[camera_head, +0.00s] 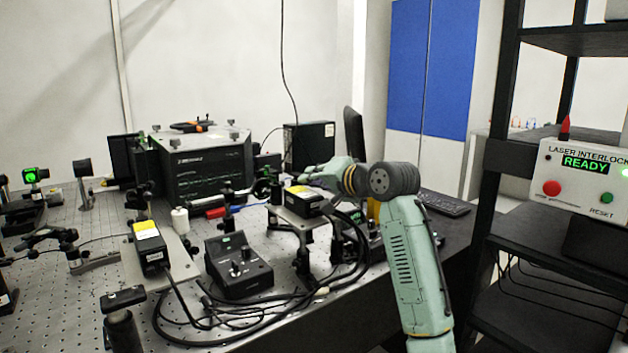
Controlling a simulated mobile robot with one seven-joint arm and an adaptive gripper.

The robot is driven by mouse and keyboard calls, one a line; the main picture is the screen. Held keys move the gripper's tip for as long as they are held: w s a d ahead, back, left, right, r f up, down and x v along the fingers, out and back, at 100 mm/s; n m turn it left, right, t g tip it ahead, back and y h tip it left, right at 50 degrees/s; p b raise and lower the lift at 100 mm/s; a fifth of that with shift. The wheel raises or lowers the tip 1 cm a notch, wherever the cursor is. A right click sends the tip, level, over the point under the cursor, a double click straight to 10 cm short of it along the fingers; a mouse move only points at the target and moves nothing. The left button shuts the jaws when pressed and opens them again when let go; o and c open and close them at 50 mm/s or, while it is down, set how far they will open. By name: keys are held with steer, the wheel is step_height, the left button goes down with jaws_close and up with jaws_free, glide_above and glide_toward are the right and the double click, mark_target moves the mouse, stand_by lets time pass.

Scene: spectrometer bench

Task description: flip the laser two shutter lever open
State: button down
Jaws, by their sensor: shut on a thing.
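Two black laser-like boxes with yellow labels stand on the bench, the left box (151,250) on a metal plate and the right box (305,203) on a raised mount. I cannot read which one is laser two. My arm reaches in from the right, and my gripper (264,188) is just behind and left of the right box, small and dark against the equipment. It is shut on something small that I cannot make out. No shutter lever can be told apart at this size; the area at the fingertips is cluttered and partly hidden.
A black control box (238,268) with knobs and looped cables lie in front. A large dark instrument (203,170) stands behind. Red and blue handled items (238,208) lie nearby. The laser interlock panel (585,175) on the right reads READY. A keyboard (442,203) lies beyond my arm.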

steer(key=shift+w+r+m+p, duration=0.1)
steer(key=shift+m+p, duration=0.2)
steer(key=shift+p, duration=0.6)
steer(key=shift+d+m+p, duration=0.1)
steer(key=shift+m+p, duration=0.2)
steer(key=shift+p, duration=0.1)
steer(key=shift+d+f, duration=0.15)
steer(key=shift+f, duration=0.25)
steer(key=c, duration=1.8)
jaws_free()
